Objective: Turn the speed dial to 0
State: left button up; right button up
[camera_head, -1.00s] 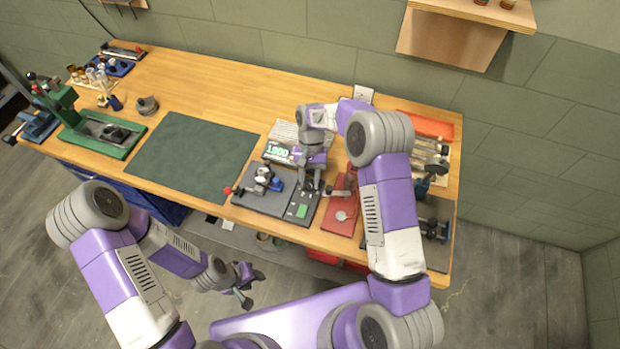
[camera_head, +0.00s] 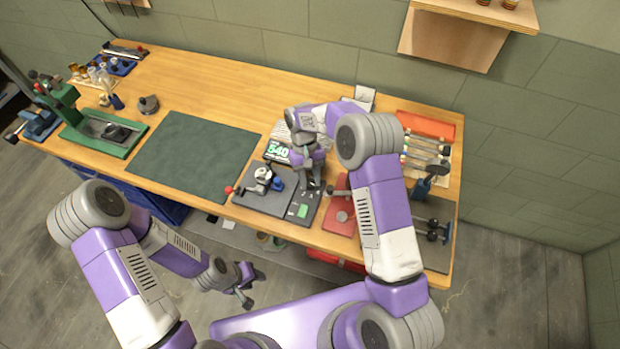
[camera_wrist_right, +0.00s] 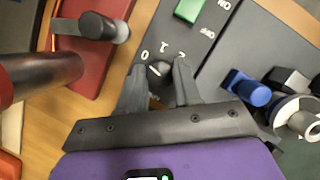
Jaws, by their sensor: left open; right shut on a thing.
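The speed dial (camera_wrist_right: 158,70) is a small dark knob on a grey machine panel (camera_wrist_right: 255,35), with white marks 0 and 2 beside it. My right gripper (camera_wrist_right: 160,72) is shut on the dial, a finger on each side. A light line on the knob points up between the marks, near the middle one. In the head view my right gripper (camera_head: 311,188) hides the dial. The display (camera_head: 278,151) behind the machine seems to read 540 in green. My left gripper (camera_head: 244,285) is open and empty, low in front of the bench.
A green button (camera_wrist_right: 190,9) is on the same panel, and a blue knob (camera_wrist_right: 248,90) lies right of my gripper. A red plate (camera_head: 341,215) with a lever stands right of the machine. A green mat (camera_head: 192,158) lies to the left, clear on top.

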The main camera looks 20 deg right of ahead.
jog(key=o, duration=1)
jog(key=shift+o, duration=0.2)
jog(key=shift+r, duration=0.1)
jog(key=v, duration=0.7)
jog(key=shift+r, duration=0.25)
jog(key=shift+w, duration=0.1)
